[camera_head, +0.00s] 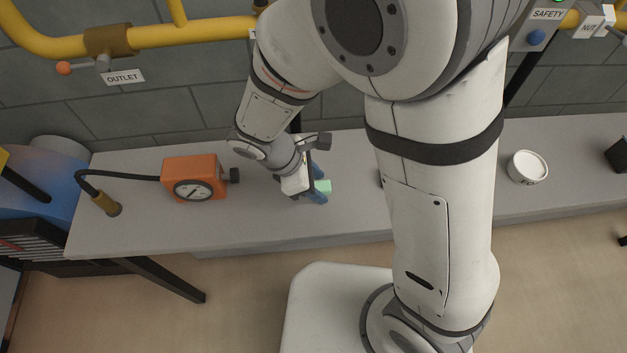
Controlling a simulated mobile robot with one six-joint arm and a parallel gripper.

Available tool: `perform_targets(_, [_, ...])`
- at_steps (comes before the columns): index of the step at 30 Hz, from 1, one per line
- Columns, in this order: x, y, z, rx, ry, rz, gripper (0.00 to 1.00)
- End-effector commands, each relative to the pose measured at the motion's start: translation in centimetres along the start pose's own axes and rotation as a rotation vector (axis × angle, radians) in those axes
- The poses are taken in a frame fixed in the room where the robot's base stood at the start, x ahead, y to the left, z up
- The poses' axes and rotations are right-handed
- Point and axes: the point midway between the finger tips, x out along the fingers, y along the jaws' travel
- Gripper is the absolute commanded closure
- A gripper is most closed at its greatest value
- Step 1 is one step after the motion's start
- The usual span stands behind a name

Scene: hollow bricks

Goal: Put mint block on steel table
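The mint block (324,187) is a small pale green piece at my gripper, over the middle of the grey table. My gripper (317,186) has blue fingers, one on the upper side and one on the lower side of the block. The block shows between them, partly hidden by the gripper. I cannot tell whether the fingers press on it or whether it touches the tabletop. The long grey table (230,228), the likely steel table, runs along the wall and has dark legs.
An orange gauge box (195,177) with a black hose stands on the table left of my gripper. A white round container (527,167) and a black object (619,155) are on the right. Yellow pipes (190,34) run along the wall. The table front between box and gripper is clear.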

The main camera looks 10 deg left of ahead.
Motion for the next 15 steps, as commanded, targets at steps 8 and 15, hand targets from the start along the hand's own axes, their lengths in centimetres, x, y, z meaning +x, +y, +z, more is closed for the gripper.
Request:
perform_targets(8, [-0.2,0.0,0.1,-0.001,0.000,0.001,0.52])
perform_targets(15, [-3.5,0.1,0.1,-0.001,0.003,0.005,0.52])
